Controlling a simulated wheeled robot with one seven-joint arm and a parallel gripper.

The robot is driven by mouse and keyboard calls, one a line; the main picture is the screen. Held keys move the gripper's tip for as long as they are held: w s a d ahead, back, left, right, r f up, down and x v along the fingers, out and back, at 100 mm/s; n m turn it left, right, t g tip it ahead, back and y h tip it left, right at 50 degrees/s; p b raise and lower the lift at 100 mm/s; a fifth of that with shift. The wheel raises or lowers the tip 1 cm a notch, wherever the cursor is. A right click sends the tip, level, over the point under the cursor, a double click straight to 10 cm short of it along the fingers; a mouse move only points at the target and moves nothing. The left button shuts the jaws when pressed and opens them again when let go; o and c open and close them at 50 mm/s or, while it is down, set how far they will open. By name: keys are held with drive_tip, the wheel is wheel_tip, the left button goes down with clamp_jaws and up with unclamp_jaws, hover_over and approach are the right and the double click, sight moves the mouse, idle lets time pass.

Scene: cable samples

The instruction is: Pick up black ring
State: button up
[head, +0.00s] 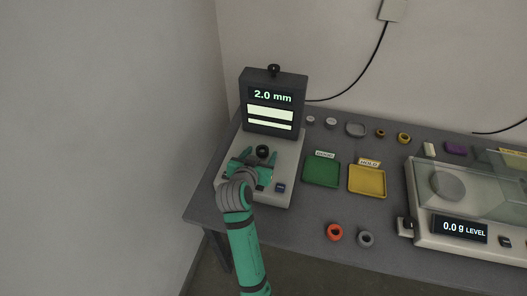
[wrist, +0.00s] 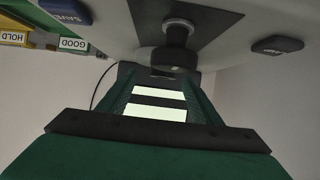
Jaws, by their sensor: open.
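The black ring (head: 262,151) sits on the light platform of the measuring device, below its screen. In the wrist view the black ring (wrist: 175,56) is at the upper middle, at a short grey post that stands out from a dark patch of the platform. My green gripper (head: 259,157) is over the platform with its fingers spread, one on each side of the ring in the picture. In the wrist view my gripper (wrist: 164,78) has its fingertips near the ring. I cannot tell whether they touch it.
The device screen (head: 272,97) reads 2.0 mm and rises behind the ring. A green tray (head: 322,172) and a yellow tray (head: 367,181) lie to the right. An orange ring (head: 335,232) and a grey ring (head: 366,239) lie in front. A scale (head: 481,243) stands at far right.

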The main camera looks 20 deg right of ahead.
sight(261, 154)
drive_tip(key=shift+a+x, duration=0.25)
drive_tip(key=shift+x, duration=1)
drive_tip(key=shift+w+a, duration=0.1)
drive_tip(key=shift+w, duration=0.05)
drive_tip(key=c, duration=1.1)
drive_tip(key=shift+c, duration=0.2)
drive_tip(key=shift+d+r, duration=0.1)
drive_tip(key=shift+d, duration=0.1)
drive_tip(key=shift+r, duration=0.55)
wheel_tip(261, 154, up, 2)
drive_tip(key=shift+a+r, duration=0.15)
drive_tip(key=shift+r, duration=0.05)
drive_tip(key=d+r+v, duration=0.2)
drive_tip(key=v, duration=1.4)
drive_tip(key=shift+s+r, duration=0.2)
drive_tip(key=shift+s, duration=0.1)
